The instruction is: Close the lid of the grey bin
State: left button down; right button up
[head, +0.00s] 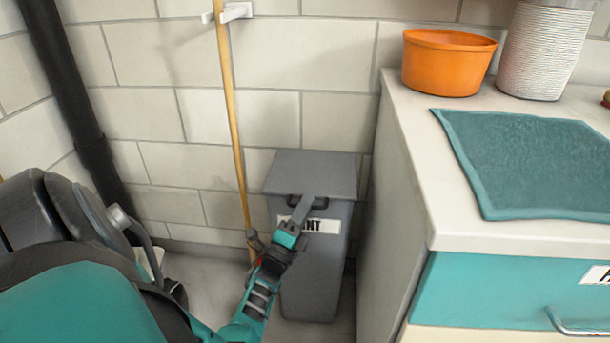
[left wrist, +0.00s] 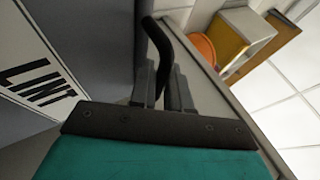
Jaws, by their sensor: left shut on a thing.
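The grey bin (head: 318,275) stands on the floor between the wall and the counter, with a white label on its front that reads LINT in the left wrist view (left wrist: 40,83). Its grey lid (head: 312,172) lies about level across the top. I cannot tell whether a small gap is left under it. A dark handle (head: 321,203) sits at the lid's front edge. My left gripper (head: 306,200) reaches up to it from the front. In the left wrist view its fingers (left wrist: 165,85) are shut on the black curved handle (left wrist: 159,38). My right gripper is not in view.
A wooden pole (head: 232,110) hangs from a wall holder just left of the bin. The counter (head: 400,160) stands close on the right, with an orange tub (head: 447,65), a ribbed white container (head: 543,52) and a teal cloth (head: 530,160) on top.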

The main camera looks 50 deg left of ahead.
pick_arm(q)
jog(key=c, duration=1.2)
grip_release()
jog(key=shift+w+a, duration=0.1)
jog(key=shift+o, duration=0.2)
jog(key=v, duration=1.3)
